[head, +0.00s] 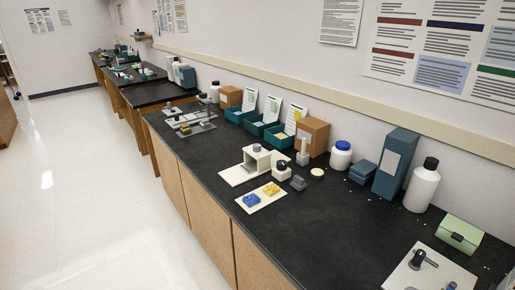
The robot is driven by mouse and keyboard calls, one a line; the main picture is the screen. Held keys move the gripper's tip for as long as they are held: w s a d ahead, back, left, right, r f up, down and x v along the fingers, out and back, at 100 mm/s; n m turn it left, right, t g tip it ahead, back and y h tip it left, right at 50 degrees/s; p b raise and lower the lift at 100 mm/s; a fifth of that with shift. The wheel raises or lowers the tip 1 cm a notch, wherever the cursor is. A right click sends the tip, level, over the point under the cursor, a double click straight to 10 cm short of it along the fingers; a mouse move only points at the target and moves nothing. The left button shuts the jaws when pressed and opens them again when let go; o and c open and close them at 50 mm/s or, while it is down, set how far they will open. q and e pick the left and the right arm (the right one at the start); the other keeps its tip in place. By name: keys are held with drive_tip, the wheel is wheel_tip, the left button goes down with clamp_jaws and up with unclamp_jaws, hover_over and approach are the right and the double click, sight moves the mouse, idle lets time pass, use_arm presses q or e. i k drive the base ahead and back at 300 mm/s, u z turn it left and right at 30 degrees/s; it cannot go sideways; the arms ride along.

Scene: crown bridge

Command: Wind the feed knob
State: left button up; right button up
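Neither of my grippers is in the head view. I cannot tell for certain which part is the feed knob. A white block-shaped fixture (259,162) on a pale base plate stands mid-bench, with a small grey round knob (257,148) on top. At the lower right, a pale plate (405,278) carries a dark upright knob or lever (418,258). Its lower part is cut off by the picture edge. Nothing is seen touching either fixture.
A long black bench (312,230) runs along the wall. A white card (251,204) holds blue and yellow pieces. A green box (459,235), white bottle (422,185), blue box (396,163) and teal bins (281,140) stand around. The floor (90,190) at left is clear.

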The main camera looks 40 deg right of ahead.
sight(282, 164)
drive_tip(key=i, duration=2.15)
drive_tip(key=z, duration=3.5)
